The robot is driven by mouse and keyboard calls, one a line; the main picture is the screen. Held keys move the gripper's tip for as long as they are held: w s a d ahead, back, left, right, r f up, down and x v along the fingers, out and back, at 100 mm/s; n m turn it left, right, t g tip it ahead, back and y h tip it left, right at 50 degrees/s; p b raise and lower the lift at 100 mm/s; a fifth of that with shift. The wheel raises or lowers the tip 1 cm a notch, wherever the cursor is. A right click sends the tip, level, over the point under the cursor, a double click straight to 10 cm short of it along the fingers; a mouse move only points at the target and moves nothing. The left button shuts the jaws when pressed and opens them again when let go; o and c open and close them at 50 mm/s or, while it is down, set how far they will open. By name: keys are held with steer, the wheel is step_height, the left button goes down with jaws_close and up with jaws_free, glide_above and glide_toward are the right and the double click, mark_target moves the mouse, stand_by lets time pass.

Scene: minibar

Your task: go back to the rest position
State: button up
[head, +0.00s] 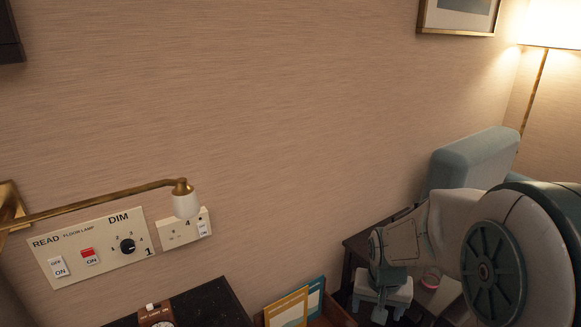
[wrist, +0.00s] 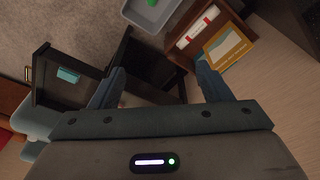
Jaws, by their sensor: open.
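My gripper (head: 380,300) is at the lower right of the head view, in front of a dark table and low against the wall side. In the wrist view my gripper (wrist: 160,82) shows its two fingers wide apart with nothing between them. The fingers are above a dark piece of furniture and a wooden rack. My arm fills the lower right corner of the head view.
A switch panel (head: 108,258) with a dial and a brass wall lamp (head: 120,194) are at the left. A dark surface (head: 205,303) and booklets (head: 288,308) are below. A blue chair (head: 475,160) stands behind my arm. A grey bin (wrist: 149,14) is on the carpet.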

steer(key=s+a+r+n+p, duration=0.1)
steer(key=s+r+p, duration=0.4)
steer(key=r, duration=0.5)
steer(key=s+a+r+n+t+p, duration=0.1)
steer(key=s+a+r+n+p, duration=0.1)
steer(key=s+r, duration=0.5)
step_height(320, 180, up, 4)
steer(key=a+p, duration=0.1)
steer(key=p, duration=0.1)
steer(key=shift+f+y+p, duration=0.25)
steer(key=shift+y+p, duration=0.05)
steer(key=shift+p, duration=0.1)
